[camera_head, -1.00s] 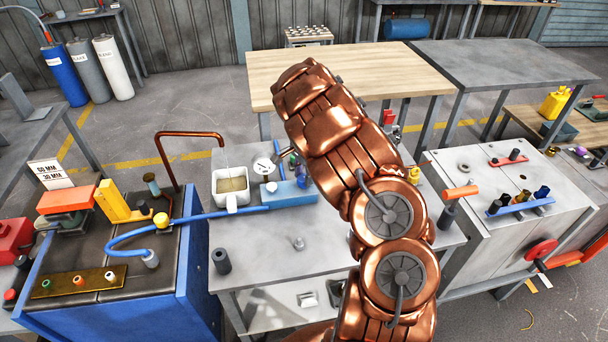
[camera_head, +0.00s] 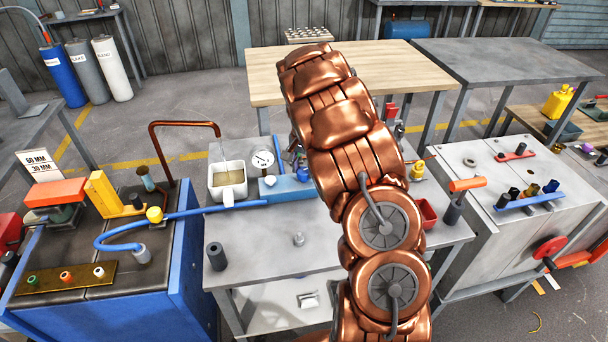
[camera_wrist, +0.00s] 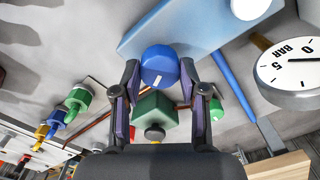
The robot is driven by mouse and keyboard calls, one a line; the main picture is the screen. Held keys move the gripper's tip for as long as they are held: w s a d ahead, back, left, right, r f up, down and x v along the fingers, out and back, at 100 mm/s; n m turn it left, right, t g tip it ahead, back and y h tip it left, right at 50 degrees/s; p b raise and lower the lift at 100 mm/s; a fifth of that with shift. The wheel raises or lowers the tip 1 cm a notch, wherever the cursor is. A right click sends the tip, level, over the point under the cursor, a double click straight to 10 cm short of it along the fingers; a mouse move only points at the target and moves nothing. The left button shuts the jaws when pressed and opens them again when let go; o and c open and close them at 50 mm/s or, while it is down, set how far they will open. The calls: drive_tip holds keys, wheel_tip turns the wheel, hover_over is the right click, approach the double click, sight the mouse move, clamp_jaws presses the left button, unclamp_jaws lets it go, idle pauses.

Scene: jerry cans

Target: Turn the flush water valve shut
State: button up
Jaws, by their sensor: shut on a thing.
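A round blue knob (camera_wrist: 160,66) with a small white mark sits at the edge of a light blue block (camera_wrist: 185,22) in the wrist view. It seems to be the flush water valve, though no label on it can be read. My gripper (camera_wrist: 160,70) has its two dark fingers on either side of the knob, closed on it. The light blue block also shows in the head view (camera_head: 290,190), on the middle grey bench.
A round pressure gauge (camera_wrist: 293,72) stands to the right of my gripper in the wrist view. A green block (camera_wrist: 155,112) shows between the fingers. In the head view, a white jug (camera_head: 228,183) stands left of the blue block and a red bin (camera_head: 426,213) right of my arm.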

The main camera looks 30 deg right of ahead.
drive_tip(key=n+b, duration=0.2)
drive_tip(key=n, duration=0.1)
drive_tip(key=n+b, duration=0.2)
drive_tip(key=n, duration=0.1)
drive_tip(key=shift+f+n+b, duration=0.2)
drive_tip(key=shift+n+b, duration=0.1)
drive_tip(key=n+b, duration=0.1)
drive_tip(key=n, duration=0.2)
drive_tip(key=shift+r+b, duration=0.1)
drive_tip(key=shift+b, duration=0.2)
drive_tip(key=shift+r+n+b, duration=0.1)
drive_tip(key=shift+n+b, duration=0.35)
drive_tip(key=shift+n, duration=1.05)
drive_tip(key=o, duration=1.1)
drive_tip(key=shift+o, duration=0.2)
